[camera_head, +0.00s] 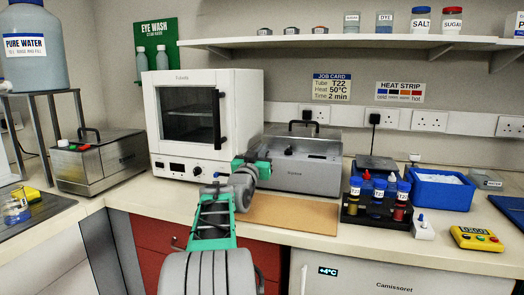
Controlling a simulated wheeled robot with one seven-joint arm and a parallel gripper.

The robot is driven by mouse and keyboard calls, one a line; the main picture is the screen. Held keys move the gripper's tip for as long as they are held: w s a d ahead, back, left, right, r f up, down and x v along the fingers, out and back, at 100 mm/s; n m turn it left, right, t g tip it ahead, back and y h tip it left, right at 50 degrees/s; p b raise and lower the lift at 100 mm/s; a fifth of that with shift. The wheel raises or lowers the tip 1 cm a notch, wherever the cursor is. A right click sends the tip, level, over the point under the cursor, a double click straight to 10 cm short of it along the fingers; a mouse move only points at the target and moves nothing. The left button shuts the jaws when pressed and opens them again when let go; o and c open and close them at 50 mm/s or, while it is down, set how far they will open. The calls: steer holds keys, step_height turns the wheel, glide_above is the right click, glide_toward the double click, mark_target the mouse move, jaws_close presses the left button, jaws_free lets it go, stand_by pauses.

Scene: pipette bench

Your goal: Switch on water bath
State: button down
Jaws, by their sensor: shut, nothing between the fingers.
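A stainless-steel box (312,177) with a lid and a black top handle, which looks like the water bath, stands on the bench right of the white oven. Its front is partly hidden by my arm. My gripper (259,167) is at its front left corner, between it and the oven. The fingertips are small and partly hidden, so I cannot tell whether they touch the box. The gripper is shut and empty. A second metal box (107,170) with a black handle and red and green buttons stands left of the oven. No lit indicator shows clearly on the right box.
The white oven (168,158) stands close left of my gripper. A brown board (300,217) lies in front of the right box. A tube rack (378,211), blue tray (440,190) and yellow timer (476,238) are to the right. A shelf (340,43) hangs above.

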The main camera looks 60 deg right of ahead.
steer(key=shift+f+b, duration=0.4)
steer(key=shift+b, duration=0.2)
step_height(320, 180, up, 4)
steer(key=a+p, duration=0.1)
steer(key=s+a+f, duration=0.1)
steer(key=a+f, duration=0.3)
steer(key=a, duration=0.4)
steer(key=shift+s+a+f, duration=0.15)
steer(key=shift+s+a, duration=0.1)
steer(key=shift+s, duration=0.05)
